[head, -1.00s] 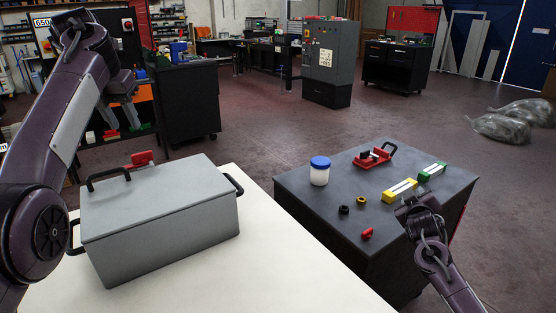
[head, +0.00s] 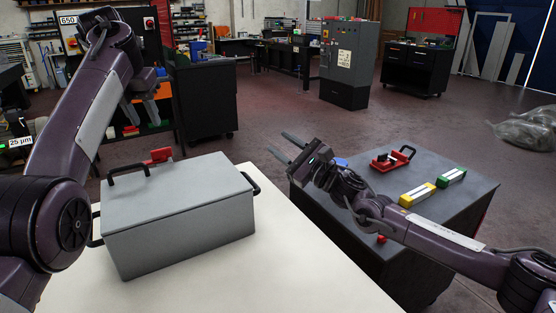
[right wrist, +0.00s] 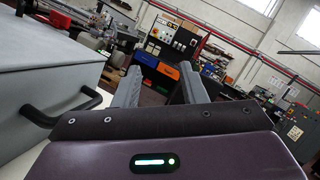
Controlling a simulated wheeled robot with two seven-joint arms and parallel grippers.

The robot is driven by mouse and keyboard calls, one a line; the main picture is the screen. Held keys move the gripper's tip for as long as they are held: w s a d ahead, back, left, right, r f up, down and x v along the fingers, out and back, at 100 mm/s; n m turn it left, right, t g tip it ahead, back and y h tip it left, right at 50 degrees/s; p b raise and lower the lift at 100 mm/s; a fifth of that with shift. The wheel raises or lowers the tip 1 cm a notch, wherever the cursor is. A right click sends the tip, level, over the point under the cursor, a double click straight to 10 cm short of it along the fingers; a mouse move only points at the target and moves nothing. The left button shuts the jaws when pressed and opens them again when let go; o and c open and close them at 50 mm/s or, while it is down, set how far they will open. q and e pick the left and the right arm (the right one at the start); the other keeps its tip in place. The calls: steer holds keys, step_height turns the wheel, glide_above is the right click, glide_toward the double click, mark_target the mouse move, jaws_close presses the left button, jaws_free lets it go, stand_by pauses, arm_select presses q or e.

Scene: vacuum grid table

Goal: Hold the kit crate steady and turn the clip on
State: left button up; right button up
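The kit crate (head: 180,230) is a grey box with a closed lid and black handles on the white table. A red clip (head: 158,156) shows at its far edge, partly hidden behind the lid. My left gripper (head: 146,122) hangs above and beyond the far edge near the clip, fingers down, open and apart from it. My right gripper (head: 277,142) is open and empty, right of the crate, with its fingers pointing left in the head view. In the right wrist view, the crate (right wrist: 45,85) and its black side handle (right wrist: 68,112) are left of the open fingers (right wrist: 158,82).
The white table (head: 290,265) is clear right of the crate. A dark cabinet (head: 465,205) at right bears a red clamp-like tool (head: 392,160), a yellow block (head: 417,195) and a green block (head: 451,177). My right arm hides part of its top, including most of a blue-lidded jar.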

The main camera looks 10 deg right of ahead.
steer(key=f+n+g+y, duration=0.1)
steer(key=f+n, duration=0.2)
steer(key=n, duration=0.1)
steer(key=s+a+f+n+g, duration=0.1)
steer(key=f+n+g, duration=0.1)
steer(key=f+n, duration=0.2)
steer(key=s+a+f+n+g+y, duration=0.1)
steer(key=f+n+g, duration=0.1)
steer(key=n, duration=0.3)
steer(key=shift+s+a+f+y, duration=0.2)
steer(key=shift+f+y, duration=0.1)
steer(key=shift+f, duration=0.4)
steer(key=x, duration=0.6)
steer(key=shift+w+a+r, duration=0.15)
steer(key=shift+w+a, duration=0.15)
steer(key=shift+a, duration=0.1)
jaws_close()
